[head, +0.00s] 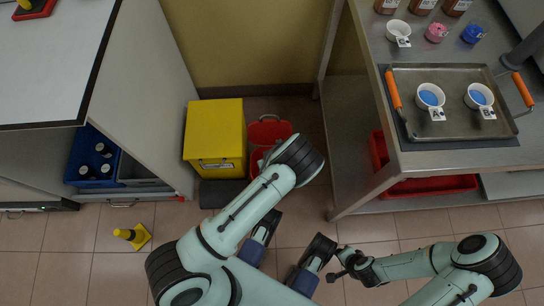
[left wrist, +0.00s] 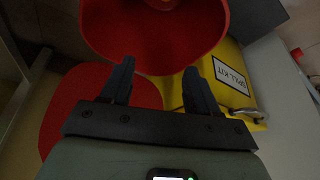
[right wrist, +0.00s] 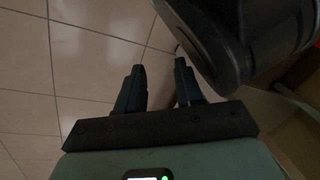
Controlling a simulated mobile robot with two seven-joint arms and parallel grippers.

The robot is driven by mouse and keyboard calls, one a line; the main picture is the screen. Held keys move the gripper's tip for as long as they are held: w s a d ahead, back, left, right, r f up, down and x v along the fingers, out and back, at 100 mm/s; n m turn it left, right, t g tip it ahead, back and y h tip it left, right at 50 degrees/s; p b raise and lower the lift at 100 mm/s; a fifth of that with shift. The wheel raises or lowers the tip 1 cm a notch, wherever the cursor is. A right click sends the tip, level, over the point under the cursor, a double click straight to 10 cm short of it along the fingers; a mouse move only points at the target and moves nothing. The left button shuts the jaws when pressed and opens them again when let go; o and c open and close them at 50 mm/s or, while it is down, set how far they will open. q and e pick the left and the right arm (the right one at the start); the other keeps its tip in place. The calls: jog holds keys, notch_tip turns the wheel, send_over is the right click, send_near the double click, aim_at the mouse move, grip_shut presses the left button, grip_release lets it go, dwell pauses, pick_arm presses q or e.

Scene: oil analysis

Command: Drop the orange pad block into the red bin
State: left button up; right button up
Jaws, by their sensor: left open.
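The red bin (head: 256,160) stands on the floor beside the yellow box, partly hidden by my left arm in the head view. Its open mouth and red inner wall (left wrist: 150,50) fill the upper middle of the left wrist view. My left gripper (left wrist: 157,80) is open and empty, with its fingertips at the bin's near rim. A small pale object (left wrist: 161,4) shows inside the bin at the top edge, too cut off to identify. I cannot make out the orange pad block for certain. My right gripper (right wrist: 160,72) is open and empty above the floor tiles.
A yellow spill kit box (head: 215,135) stands left of the bin. The bin's red lid (left wrist: 95,95) is folded out beside it. A steel table (head: 450,160) with a tray (head: 450,75) and cups is at right.

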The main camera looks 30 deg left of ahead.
pick_arm(q)
jog(key=p+v, duration=0.3)
jog(key=v, duration=0.9)
jog(key=shift+p, duration=0.4)
pick_arm(e)
notch_tip(320, 180, up, 6)
jog(key=w+a+t, duration=0.1)
jog(key=w+a, duration=0.1)
jog(key=shift+r, duration=0.15)
pick_arm(q)
jog(key=shift+f, duration=0.1)
pick_arm(e)
jog(key=shift+a, duration=0.1)
